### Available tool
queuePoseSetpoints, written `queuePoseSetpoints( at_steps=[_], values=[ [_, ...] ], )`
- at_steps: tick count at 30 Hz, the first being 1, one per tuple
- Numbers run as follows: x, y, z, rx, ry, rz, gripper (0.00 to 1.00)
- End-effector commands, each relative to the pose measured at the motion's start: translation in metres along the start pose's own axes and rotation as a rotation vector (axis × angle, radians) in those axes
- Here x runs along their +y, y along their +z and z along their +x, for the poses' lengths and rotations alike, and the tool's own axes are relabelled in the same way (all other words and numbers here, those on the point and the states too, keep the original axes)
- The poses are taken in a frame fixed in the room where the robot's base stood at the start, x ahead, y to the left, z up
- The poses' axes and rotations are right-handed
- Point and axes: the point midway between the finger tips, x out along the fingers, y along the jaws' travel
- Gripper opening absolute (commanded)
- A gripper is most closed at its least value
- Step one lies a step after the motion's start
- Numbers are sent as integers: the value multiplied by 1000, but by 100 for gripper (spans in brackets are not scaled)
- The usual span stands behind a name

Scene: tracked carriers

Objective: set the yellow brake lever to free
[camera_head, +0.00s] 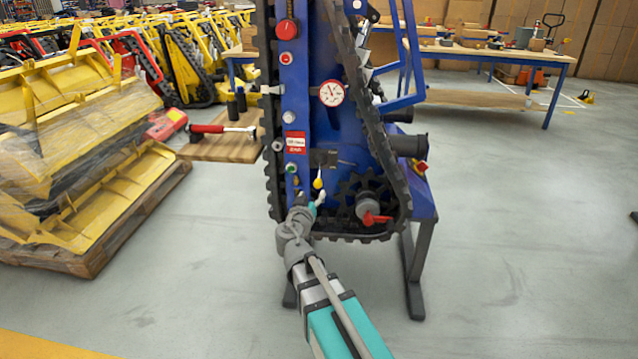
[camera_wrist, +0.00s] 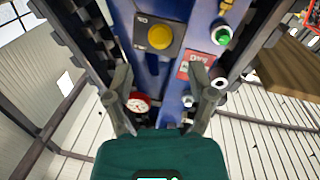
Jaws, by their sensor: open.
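The yellow brake lever (camera_head: 318,183) shows as a small yellow knob low on the front of the blue tracked carrier (camera_head: 335,100), beside a dark plate (camera_head: 323,158). In the wrist view its round yellow end (camera_wrist: 160,36) appears in front of a black plate with partly readable white marks. My gripper (camera_head: 308,204) is just below the lever in the head view. In the wrist view my gripper (camera_wrist: 163,80) has its two fingers spread, with nothing between them. The knob lies beyond the fingertips, apart from them. The lever's shaft is hardly visible.
A green button (camera_wrist: 221,35) and a red label (camera_wrist: 196,66) sit close beside the lever. A gauge (camera_head: 332,93), a red-handled valve (camera_head: 374,217) and rubber track (camera_head: 270,100) surround the panel. A wooden shelf (camera_head: 225,145) juts out left.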

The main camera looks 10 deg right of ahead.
Motion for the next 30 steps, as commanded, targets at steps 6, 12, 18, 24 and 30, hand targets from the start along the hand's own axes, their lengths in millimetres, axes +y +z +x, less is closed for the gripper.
queuePoseSetpoints(
  at_steps=[6, 12, 18, 24, 30],
  values=[
    [-1, 0, 37, 0, 1, 0, 71],
    [-1, 0, 61, 0, 1, 0, 71],
    [0, 0, 72, 0, 0, 0, 71],
    [0, 0, 74, 0, 0, 0, 71],
    [0, 0, 74, 0, 0, 0, 66]
  ],
)
